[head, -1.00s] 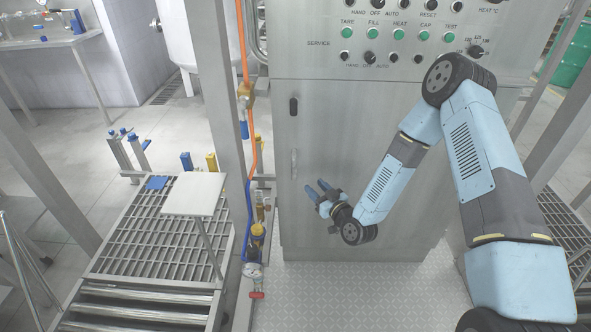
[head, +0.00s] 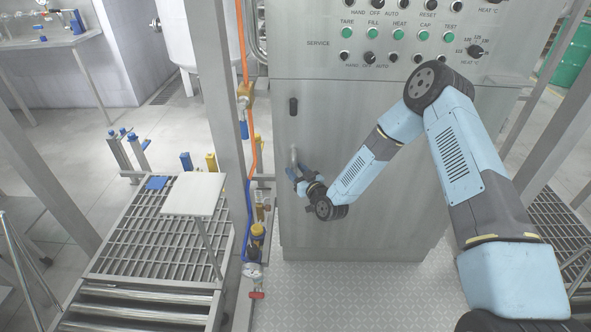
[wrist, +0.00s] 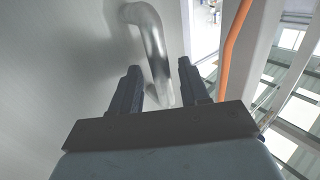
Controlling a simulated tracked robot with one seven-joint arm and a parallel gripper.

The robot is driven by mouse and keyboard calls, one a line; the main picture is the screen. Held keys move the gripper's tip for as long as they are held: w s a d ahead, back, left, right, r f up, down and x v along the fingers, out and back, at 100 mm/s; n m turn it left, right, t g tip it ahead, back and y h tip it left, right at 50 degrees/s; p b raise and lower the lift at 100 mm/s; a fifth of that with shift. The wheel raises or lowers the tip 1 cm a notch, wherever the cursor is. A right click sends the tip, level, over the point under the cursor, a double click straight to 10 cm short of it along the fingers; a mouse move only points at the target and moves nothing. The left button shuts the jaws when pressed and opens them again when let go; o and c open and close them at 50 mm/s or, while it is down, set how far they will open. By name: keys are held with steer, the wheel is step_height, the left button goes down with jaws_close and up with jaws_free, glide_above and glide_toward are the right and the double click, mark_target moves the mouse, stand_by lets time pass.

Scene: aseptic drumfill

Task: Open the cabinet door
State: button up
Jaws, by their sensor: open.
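The steel cabinet door (head: 350,130) fills the middle of the head view and looks closed. A vertical metal bar handle (head: 293,156) is on its left side, below a dark latch (head: 293,107). My gripper (head: 294,173) is at the handle's lower part. In the wrist view the handle (wrist: 153,45) curves out from the door face and runs down between the two fingers of my gripper (wrist: 158,85). The fingers stand apart on either side of it, with gaps visible. The handle's lower end is hidden behind the gripper body.
A control panel (head: 400,35) with green buttons and knobs is above the door. A post with an orange hose (head: 250,60) and valves stands close left of the cabinet. A roller conveyor (head: 140,300) and grating lie further left. The tread-plate floor (head: 350,295) before the cabinet is clear.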

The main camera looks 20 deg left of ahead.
steer(key=shift+x, duration=0.9)
steer(key=shift+c, duration=0.4)
steer(key=shift+w, duration=0.1)
jaws_close()
